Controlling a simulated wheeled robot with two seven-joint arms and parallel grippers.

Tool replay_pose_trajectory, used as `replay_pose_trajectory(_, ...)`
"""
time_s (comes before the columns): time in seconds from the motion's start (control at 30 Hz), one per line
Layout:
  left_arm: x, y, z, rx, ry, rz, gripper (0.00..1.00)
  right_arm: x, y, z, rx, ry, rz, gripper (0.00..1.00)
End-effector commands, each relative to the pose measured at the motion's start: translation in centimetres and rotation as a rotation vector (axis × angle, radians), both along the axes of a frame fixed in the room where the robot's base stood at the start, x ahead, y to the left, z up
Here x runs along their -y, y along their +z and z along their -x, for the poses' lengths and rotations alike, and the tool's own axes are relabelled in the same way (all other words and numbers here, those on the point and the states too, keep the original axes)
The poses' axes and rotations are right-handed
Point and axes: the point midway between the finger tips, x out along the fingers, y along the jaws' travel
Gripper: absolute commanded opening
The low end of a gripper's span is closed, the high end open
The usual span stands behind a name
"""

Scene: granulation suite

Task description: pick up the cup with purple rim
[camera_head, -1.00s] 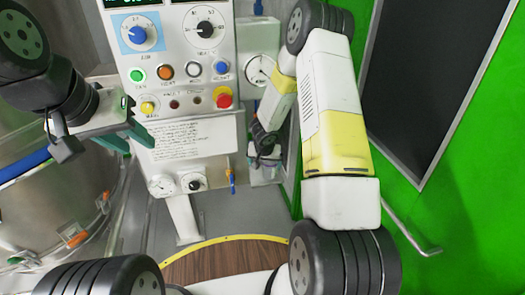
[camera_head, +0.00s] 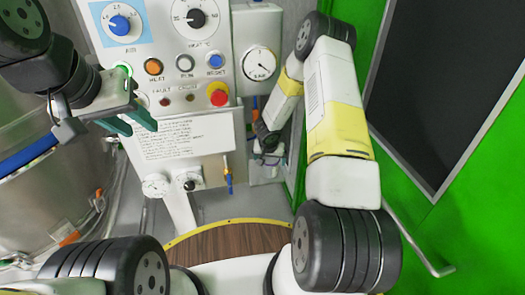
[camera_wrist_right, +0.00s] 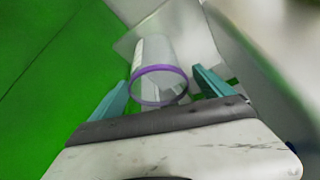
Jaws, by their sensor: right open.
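The cup with the purple rim (camera_wrist_right: 157,60) is a clear cylinder in the right wrist view. Its purple ring faces the camera, between the teal fingers of my right gripper (camera_wrist_right: 165,88). The fingers are open, one on each side of the cup, and I see no clear contact. In the head view my right gripper is small and dark, low beside the panel, and the cup there is too small to make out surely. My left gripper (camera_head: 130,122) has its teal fingers apart and empty, in front of the control panel.
A control panel (camera_head: 185,140) with knobs, buttons and gauges stands ahead. A steel vessel (camera_head: 40,205) is at the left. A green wall (camera_head: 470,210) with a dark panel (camera_head: 435,80) is at the right. A grey rail (camera_head: 415,245) runs low at the right. The wooden round surface (camera_head: 225,240) below is bare.

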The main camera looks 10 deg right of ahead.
Motion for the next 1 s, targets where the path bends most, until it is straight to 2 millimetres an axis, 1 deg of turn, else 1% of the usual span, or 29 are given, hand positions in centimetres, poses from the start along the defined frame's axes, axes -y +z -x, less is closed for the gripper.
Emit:
replay_pose_trajectory(0.03, 0.0, 0.0, 0.0, 0.0, 0.0, 0.0, 0.36, 0.2, -1.0, -0.1, -0.004, -0.004, -0.001, 0.9)
replay_pose_trajectory(0.2, 0.0, 0.0, 0.0, 0.0, 0.0, 0.0, 0.36, 0.4, -2.7, -0.9, -0.001, -0.001, -0.001, 0.9)
replay_pose_trajectory(0.47, 0.0, 0.0, 0.0, 0.0, 0.0, 0.0, 0.36, 0.5, -2.9, -1.1, 0.0, 0.0, 0.001, 0.9)
replay_pose_trajectory(0.5, 0.0, 0.0, 0.0, 0.0, 0.0, 0.0, 0.36, 0.5, -2.9, -1.1, 0.0, 0.0, 0.001, 0.86)
replay_pose_trajectory(0.57, 0.0, 0.0, 0.0, 0.0, 0.0, 0.0, 0.36, 0.5, -2.9, -1.1, 0.0, 0.0, 0.001, 0.75)
replay_pose_trajectory(0.6, 0.0, 0.0, 0.0, 0.0, 0.0, 0.0, 0.36, 0.5, -2.9, -1.1, 0.0, 0.0, 0.001, 0.67)
replay_pose_trajectory(0.67, 0.0, 0.0, 0.0, 0.0, 0.0, 0.0, 0.36, 0.5, -2.9, -1.1, 0.0, 0.0, 0.001, 0.55)
replay_pose_trajectory(0.8, 0.0, 0.0, 0.0, 0.0, 0.0, 0.0, 0.36, 0.5, -2.9, -1.0, 0.0, 0.0, 0.001, 0.28)
replay_pose_trajectory(1.0, 0.0, 0.0, 0.0, 0.0, 0.0, 0.0, 0.36, 0.5, -2.9, -1.1, 0.0, 0.0, 0.001, 0.26)
